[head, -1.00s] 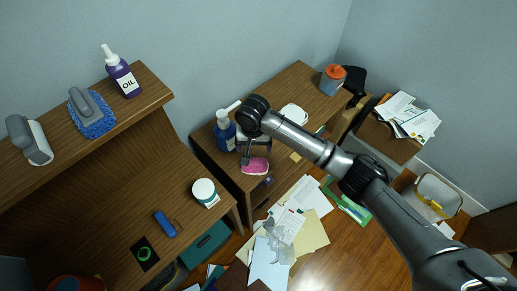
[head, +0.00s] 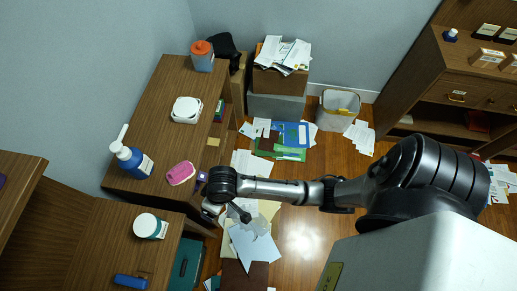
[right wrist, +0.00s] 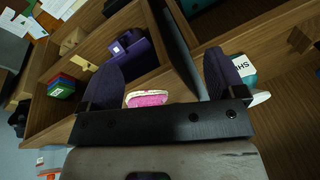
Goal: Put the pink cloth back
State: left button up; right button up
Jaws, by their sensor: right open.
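The pink cloth (head: 180,173) is a small pink pad with a pale edge, lying on the wooden desk top (head: 165,105) beside the blue pump bottle. It also shows between my fingers, beyond the gripper's base, in the right wrist view (right wrist: 147,98). My right gripper (head: 228,212) is off the desk's right edge, to the lower right of the pink cloth and apart from it. In the right wrist view its two dark fingers (right wrist: 165,66) are spread, with nothing held between them. My left gripper is not in view.
A blue pump bottle (head: 130,158), a white box (head: 186,110) and an orange-lidded canister (head: 202,57) stand on the desk. A jar (head: 149,226) stands on the nearer surface. Papers (head: 252,245) litter the floor. A waste bin (head: 338,110) stands farther back.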

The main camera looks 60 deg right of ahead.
jog(key=s+d+r+h, duration=0.1)
jog(key=s+d, duration=0.3)
jog(key=s, duration=0.4)
jog(key=s+d+r+n+t+h, duration=0.1)
jog(key=s+d, duration=0.4)
jog(key=s, duration=0.2)
jog(key=shift+s+r+n+t, duration=0.2)
jog(key=shift+s+n+t, duration=0.1)
jog(key=shift+s, duration=0.05)
notch_tip(320, 180, up, 31)
jog(key=p, duration=3.1)
jog(key=shift+r, duration=0.15)
